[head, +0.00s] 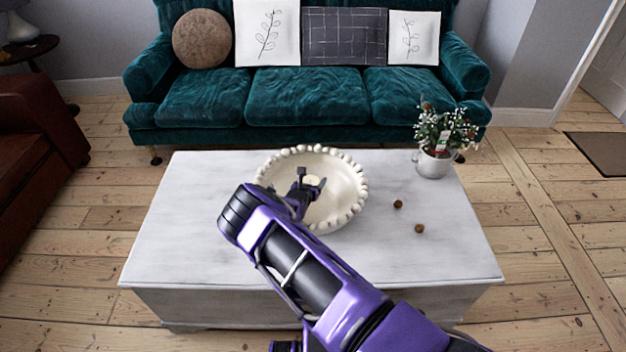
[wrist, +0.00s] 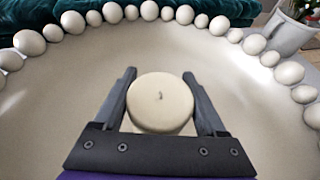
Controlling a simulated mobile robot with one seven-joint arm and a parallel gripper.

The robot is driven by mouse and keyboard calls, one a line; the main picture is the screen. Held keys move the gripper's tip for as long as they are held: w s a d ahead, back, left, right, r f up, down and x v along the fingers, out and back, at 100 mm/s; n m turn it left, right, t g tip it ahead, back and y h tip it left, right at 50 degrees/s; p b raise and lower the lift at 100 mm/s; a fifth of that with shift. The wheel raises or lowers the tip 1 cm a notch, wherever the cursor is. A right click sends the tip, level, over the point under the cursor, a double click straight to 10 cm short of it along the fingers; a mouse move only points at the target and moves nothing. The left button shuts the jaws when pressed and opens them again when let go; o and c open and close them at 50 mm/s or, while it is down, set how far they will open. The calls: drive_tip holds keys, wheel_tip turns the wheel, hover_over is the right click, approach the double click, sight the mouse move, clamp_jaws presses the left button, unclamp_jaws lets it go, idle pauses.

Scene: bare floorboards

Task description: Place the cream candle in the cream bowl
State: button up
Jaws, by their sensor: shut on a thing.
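The cream candle (wrist: 161,102) is a short cylinder with a dark wick, seen from above between my gripper's fingers in the wrist view. My gripper (wrist: 160,88) is shut on it. The cream bowl (wrist: 60,98), wide with a beaded rim, surrounds the candle and the fingers in the wrist view. In the head view the bowl (head: 346,188) stands on the white table, and my gripper (head: 313,183) is over its inside. The candle (head: 312,181) shows only as a small pale patch there. I cannot tell whether it touches the bowl's bottom.
The white table (head: 190,230) is mostly clear at left and front. A potted plant (head: 434,163) stands at its back right corner. Two small brown balls (head: 398,204) lie right of the bowl. A teal sofa (head: 305,97) is behind the table.

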drive_tip(key=o, duration=1.5)
drive_tip(key=shift+r, duration=0.1)
drive_tip(key=shift+r+p, duration=0.35)
drive_tip(key=shift+r, duration=0.1)
drive_tip(key=p+v, duration=0.3)
drive_tip(key=v, duration=0.9)
drive_tip(key=shift+r, duration=0.15)
